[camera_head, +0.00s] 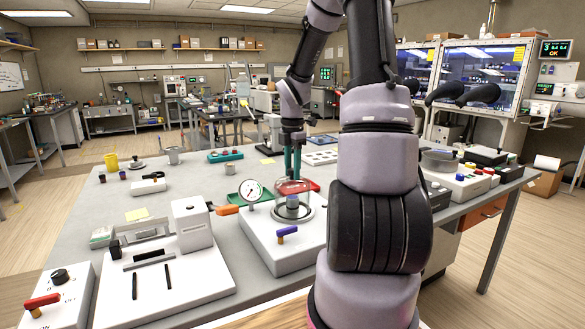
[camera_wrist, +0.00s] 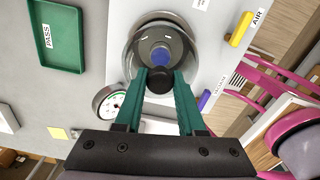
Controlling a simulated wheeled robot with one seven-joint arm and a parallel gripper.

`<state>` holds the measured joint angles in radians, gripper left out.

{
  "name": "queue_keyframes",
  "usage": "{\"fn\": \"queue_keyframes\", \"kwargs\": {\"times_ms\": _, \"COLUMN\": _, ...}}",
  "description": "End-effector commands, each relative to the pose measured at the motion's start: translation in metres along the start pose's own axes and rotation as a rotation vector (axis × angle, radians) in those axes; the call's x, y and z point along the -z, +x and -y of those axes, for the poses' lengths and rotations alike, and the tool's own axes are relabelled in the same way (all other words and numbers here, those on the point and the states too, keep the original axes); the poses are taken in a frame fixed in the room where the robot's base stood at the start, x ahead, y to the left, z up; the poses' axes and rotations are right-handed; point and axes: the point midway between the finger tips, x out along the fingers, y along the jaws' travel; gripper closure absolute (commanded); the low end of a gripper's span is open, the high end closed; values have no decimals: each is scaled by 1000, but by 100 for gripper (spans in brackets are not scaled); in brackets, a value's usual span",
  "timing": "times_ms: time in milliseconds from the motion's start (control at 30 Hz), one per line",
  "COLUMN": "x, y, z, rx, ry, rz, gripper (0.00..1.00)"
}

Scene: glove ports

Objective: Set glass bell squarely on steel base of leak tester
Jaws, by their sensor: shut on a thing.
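The leak tester (camera_head: 270,247) is a white box with a round dial gauge (camera_head: 250,190) and a round steel base (camera_head: 312,222) on top. The clear glass bell (camera_head: 292,199) is over the base, around a grey part with a blue top (camera_wrist: 161,55). My gripper (camera_head: 292,176) points down with teal fingers, shut on the bell's black knob (camera_wrist: 159,80). In the wrist view the bell's rim and the steel base overlap closely. I cannot tell whether the bell touches the base or is exactly centred.
A green PASS tray (camera_wrist: 55,36) lies beside the tester, and a red tray (camera_head: 312,185) is behind it. Purple (camera_wrist: 204,100) and yellow (camera_wrist: 240,30) handles stick up on the tester. A white instrument (camera_head: 165,270) stands to the left.

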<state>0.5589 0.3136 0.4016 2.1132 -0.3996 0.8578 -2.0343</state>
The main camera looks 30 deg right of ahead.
Motion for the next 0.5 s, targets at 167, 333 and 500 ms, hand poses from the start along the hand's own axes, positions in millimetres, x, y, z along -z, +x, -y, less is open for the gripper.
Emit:
{"fn": "queue_keyframes", "kwargs": {"times_ms": 167, "x": 0, "y": 4, "z": 0, "rx": -1, "ry": -1, "rz": 1, "gripper": 100}}
{"fn": "queue_keyframes", "kwargs": {"times_ms": 333, "x": 0, "y": 7, "z": 0, "rx": -1, "ry": -1, "rz": 1, "gripper": 50}}
{"fn": "queue_keyframes", "kwargs": {"times_ms": 500, "x": 0, "y": 7, "z": 0, "rx": -1, "ry": -1, "rz": 1, "gripper": 26}}
